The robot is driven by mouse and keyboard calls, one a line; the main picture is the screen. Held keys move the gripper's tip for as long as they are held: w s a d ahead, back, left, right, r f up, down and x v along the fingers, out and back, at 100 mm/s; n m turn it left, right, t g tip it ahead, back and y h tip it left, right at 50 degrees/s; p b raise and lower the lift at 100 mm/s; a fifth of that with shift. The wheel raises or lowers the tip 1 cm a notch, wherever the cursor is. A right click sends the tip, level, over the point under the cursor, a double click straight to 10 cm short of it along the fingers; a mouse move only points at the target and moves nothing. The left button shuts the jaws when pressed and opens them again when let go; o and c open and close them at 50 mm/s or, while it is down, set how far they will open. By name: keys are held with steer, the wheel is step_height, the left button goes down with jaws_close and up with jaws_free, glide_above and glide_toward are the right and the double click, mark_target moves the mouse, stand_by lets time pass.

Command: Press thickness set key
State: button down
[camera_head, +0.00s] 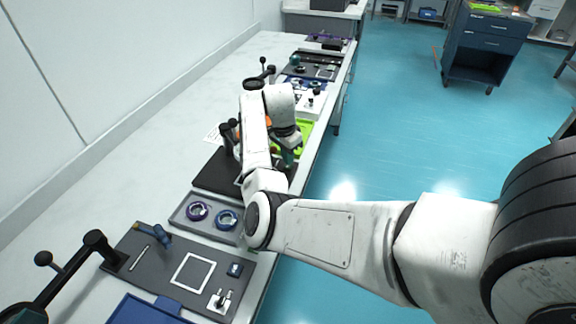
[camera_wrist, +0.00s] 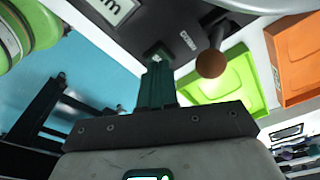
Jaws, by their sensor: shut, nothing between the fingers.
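My gripper (camera_wrist: 158,60) has its dark green fingers pressed together, pointing up in the wrist view. The fingertips are at the edge of a dark instrument body (camera_wrist: 172,20). A white label or display (camera_wrist: 112,8) ending in "m" is on it, left of the tips, and small white lettering is to their right. I cannot make out the thickness set key; the fingertips may cover it, and I cannot tell whether they touch the body. In the head view my gripper (camera_head: 288,157) is low over the bench beside a black plate, partly hidden by my arm.
A brown ball knob (camera_wrist: 211,64) on a lever is close right of the fingers. A green tray (camera_wrist: 228,82) and an orange tray (camera_wrist: 298,55) lie further right. In the head view a grey tray with purple and blue rings (camera_head: 178,222) is nearer. Open floor is right.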

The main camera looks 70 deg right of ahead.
steer(key=shift+f+b, duration=0.3)
steer(key=shift+f, duration=0.3)
stand_by(0.3)
stand_by(0.4)
step_height(320, 180, up, 8)
steer(key=p, duration=0.7)
stand_by(0.7)
steer(key=s+a+f+n, duration=0.2)
steer(key=a+n, duration=0.2)
steer(key=s+a+f+n+h, duration=0.1)
steer(key=s+a+f+n, duration=0.1)
steer(key=a, duration=0.3)
steer(key=s+a+f+n+h, duration=0.1)
steer(key=s+a+f+n, duration=0.1)
steer(key=a+n, duration=0.3)
steer(key=shift+s+a+f+n+t, duration=0.2)
steer(key=shift+s+n+t, duration=0.1)
steer(key=shift+s, duration=0.2)
steer(key=s+a+n+y, duration=0.1)
steer(key=s+a+n, duration=0.2)
steer(key=a, duration=0.4)
steer(key=s+a+n+y, duration=0.1)
steer(key=s+a+n, duration=0.3)
steer(key=a, duration=0.3)
steer(key=s+a+f+n+t+y, duration=0.1)
steer(key=s+a+n, duration=0.2)
steer(key=a, duration=0.4)
steer(key=shift+s+n, duration=0.25)
steer(key=shift+n, duration=0.25)
